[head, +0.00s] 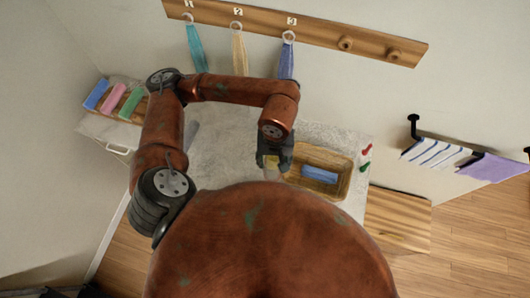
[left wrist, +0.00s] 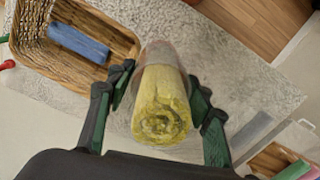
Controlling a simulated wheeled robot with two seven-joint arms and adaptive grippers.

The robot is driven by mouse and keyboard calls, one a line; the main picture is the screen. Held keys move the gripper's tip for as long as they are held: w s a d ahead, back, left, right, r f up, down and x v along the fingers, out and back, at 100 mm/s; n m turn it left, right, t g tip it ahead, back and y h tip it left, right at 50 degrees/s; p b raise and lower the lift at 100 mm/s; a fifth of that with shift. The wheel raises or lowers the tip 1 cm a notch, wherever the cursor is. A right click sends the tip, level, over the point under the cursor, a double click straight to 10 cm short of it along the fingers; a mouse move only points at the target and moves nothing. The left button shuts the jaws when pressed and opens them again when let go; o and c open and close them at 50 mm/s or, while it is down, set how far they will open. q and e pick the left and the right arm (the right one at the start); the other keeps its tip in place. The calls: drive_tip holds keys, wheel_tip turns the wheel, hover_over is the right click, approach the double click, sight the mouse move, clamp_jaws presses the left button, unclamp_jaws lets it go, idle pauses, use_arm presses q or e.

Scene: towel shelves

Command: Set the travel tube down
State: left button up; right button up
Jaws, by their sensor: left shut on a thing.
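The travel tube is a clear cylinder with a rolled yellow towel in it; it fills the middle of the left wrist view (left wrist: 160,105). My left gripper (head: 273,158) is shut around the tube's sides, with a dark green finger on each side in the left wrist view. In the head view only a small pale part of the tube (head: 271,173) shows below the gripper, left of the wicker basket (head: 346,162). I cannot tell whether the tube touches the grey speckled counter (head: 225,150). My right gripper is not in view.
A folded blue towel (head: 319,174) lies in the basket. Rolled blue, pink and green towels (head: 115,98) sit on a wooden tray at the left. Several hooks line the wall rail (head: 315,37), three holding towels. A wall bar (head: 435,140) holds striped and purple towels.

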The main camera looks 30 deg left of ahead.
use_arm(q)
drive_tip(key=shift+s+d+r, duration=0.1)
drive_tip(key=shift+s+r, duration=0.15)
drive_tip(key=shift+s, duration=0.1)
drive_tip(key=shift+n, duration=0.3)
drive_tip(key=w+a+f+p, duration=0.1)
drive_tip(key=w+a+f, duration=0.2)
drive_tip(key=f, duration=0.1)
drive_tip(key=w+a+f+p, duration=0.2)
drive_tip(key=w+a+f, duration=0.1)
drive_tip(key=w+f, duration=0.1)
drive_tip(key=w+a+f+p, duration=0.2)
drive_tip(key=w+a+f, duration=0.1)
drive_tip(key=f, duration=0.2)
drive_tip(key=shift+w, duration=0.25)
drive_tip(key=shift+f, duration=0.1)
